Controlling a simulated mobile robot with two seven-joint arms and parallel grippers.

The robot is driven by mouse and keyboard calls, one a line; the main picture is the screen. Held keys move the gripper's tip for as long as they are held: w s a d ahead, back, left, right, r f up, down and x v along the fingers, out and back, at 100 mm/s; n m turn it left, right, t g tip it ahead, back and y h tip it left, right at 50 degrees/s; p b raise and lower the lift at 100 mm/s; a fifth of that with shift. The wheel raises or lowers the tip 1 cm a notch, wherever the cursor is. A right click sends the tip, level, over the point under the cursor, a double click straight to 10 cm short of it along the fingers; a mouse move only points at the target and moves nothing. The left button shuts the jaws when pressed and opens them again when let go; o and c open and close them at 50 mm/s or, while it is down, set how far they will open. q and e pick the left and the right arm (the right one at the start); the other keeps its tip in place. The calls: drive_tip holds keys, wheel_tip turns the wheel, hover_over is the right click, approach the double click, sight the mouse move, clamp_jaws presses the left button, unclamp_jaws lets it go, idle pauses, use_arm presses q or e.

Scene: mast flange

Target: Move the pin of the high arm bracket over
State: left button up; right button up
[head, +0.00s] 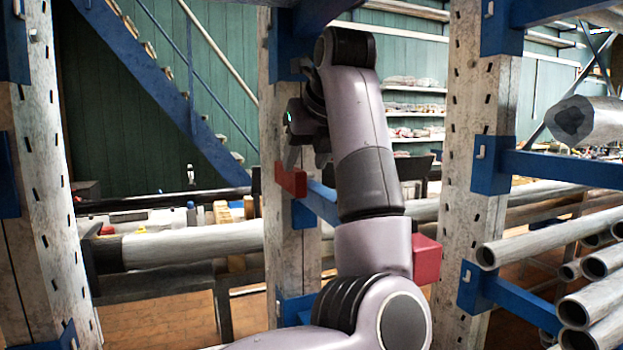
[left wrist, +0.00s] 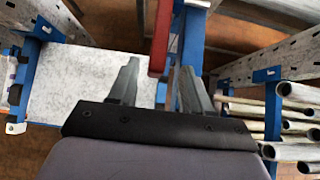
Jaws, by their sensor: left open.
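A high blue arm bracket (head: 284,45) sits on the middle upright (head: 274,105), partly behind my left arm. I cannot make out its pin in the head view. My left gripper (head: 306,163) is open and empty, fingers pointing down, in front of the middle upright and below that bracket. In the left wrist view the open fingers (left wrist: 158,85) stand either side of a red bar (left wrist: 160,40) and blue part. Contact cannot be told. My right gripper is not in view.
A right upright (head: 475,140) carries blue brackets with small light pins (head: 481,152). Grey pipes (head: 560,240) are stacked at the right, and a large bar (head: 585,121) lies above them. A left upright (head: 45,200) stands close. A long bar (head: 190,243) runs across behind.

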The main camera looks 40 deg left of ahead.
sight(298, 170)
use_arm(q)
drive_tip(key=shift+w, duration=0.2)
drive_tip(key=shift+s+a, duration=0.15)
drive_tip(key=shift+a, duration=0.1)
drive_tip(key=x, duration=0.6)
drive_tip(key=shift+a+f, duration=0.15)
drive_tip(key=shift+a, duration=0.05)
clamp_jaws()
